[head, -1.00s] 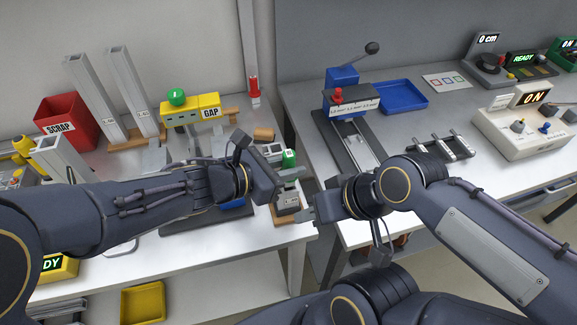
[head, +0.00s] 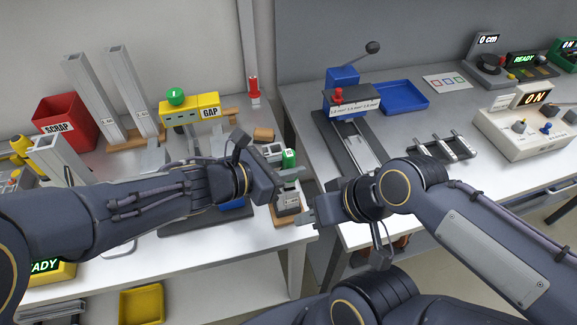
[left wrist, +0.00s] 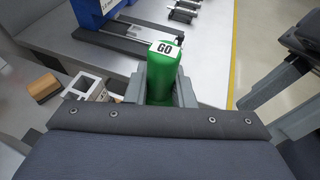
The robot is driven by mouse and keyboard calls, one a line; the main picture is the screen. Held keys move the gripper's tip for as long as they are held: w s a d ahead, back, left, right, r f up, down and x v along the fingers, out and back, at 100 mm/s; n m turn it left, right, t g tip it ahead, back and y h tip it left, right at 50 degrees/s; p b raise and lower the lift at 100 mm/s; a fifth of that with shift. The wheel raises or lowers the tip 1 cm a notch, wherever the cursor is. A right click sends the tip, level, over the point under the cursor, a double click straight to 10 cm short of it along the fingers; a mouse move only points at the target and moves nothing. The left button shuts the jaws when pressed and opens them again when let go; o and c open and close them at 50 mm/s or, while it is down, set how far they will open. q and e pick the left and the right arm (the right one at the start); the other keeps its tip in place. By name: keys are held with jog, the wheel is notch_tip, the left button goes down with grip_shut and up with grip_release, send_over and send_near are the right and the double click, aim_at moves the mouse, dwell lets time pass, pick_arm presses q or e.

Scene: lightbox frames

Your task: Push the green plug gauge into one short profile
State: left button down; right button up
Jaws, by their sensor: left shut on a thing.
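The green plug gauge (left wrist: 163,75), marked GO, stands between the fingers of my left gripper (left wrist: 160,93) in the left wrist view. My left gripper is shut on it. In the head view the gauge (head: 289,158) shows as a small green block beyond the left gripper (head: 290,175). A short hollow profile (left wrist: 87,86) with a square opening lies to the left of the gauge in the left wrist view, apart from it. My right gripper (head: 306,208) is close by, lower right of the left one. Whether its jaws are open is unclear.
A small wooden stand with a labelled grey block (head: 289,203) is below the gauge at the table's right edge. A brown wooden block (left wrist: 43,87) lies near the profile. A gap separates this table from the right bench, which bears a press (head: 345,100) and a rack (head: 440,147).

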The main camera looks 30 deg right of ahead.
pick_arm(q)
jog(key=shift+f+b, duration=1.95)
jog(key=shift+b, duration=0.55)
dwell(1.2)
dwell(0.8)
jog(key=c, duration=1.2)
grip_release()
jog(key=shift+o, duration=0.2)
jog(key=v, duration=0.7)
jog(key=shift+a, duration=0.4)
jog(key=shift+r, duration=0.1)
